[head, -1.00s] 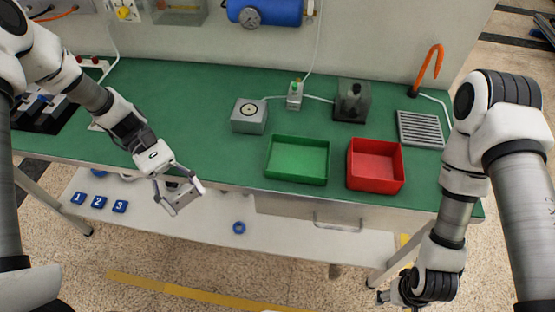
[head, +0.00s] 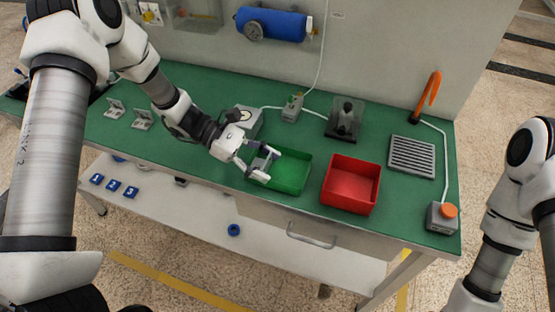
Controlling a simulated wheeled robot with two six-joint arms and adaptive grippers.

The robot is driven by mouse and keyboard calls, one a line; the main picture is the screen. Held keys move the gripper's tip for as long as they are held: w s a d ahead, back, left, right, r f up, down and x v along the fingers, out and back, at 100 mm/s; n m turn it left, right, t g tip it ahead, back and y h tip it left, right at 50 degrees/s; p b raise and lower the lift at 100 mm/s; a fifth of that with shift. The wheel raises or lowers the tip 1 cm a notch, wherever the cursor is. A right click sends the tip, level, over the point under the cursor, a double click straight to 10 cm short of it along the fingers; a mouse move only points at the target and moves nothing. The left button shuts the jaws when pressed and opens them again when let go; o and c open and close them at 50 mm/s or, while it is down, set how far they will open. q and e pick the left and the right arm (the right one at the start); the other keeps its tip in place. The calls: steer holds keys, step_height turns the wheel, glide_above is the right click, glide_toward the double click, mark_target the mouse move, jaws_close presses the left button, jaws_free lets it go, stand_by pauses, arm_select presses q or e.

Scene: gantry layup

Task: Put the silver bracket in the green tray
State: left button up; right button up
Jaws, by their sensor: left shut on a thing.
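The green tray (head: 291,176) sits on the green bench top, left of the red tray. My left gripper (head: 267,163) is over the left part of the green tray, shut on the silver bracket (head: 262,158). The bracket shows only partly between the fingers. Whether it touches the tray floor, I cannot tell. Two more silver brackets, one at far left (head: 114,108) and one beside it (head: 142,119), stand on the bench. My right gripper is out of view.
The red tray (head: 351,184) stands close to the right of the green one. A grey box with a dial (head: 246,120) is behind my left gripper. A slatted grey plate (head: 412,156) and an orange-button box (head: 442,216) are at right.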

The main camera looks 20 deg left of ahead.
mark_target(275, 169)
arm_select(q)
steer(key=w, duration=0.3)
steer(key=shift+w+d+f+p, duration=0.15)
steer(key=shift+w+d+p, duration=0.15)
steer(key=shift+w, duration=0.05)
steer(key=f, duration=0.2)
steer(key=f+p, duration=0.1)
steer(key=shift+w+d+f, duration=0.15)
steer(key=shift+w+f, duration=0.1)
steer(key=shift+f, duration=0.1)
steer(key=o, duration=1)
steer(key=shift+c, duration=0.2)
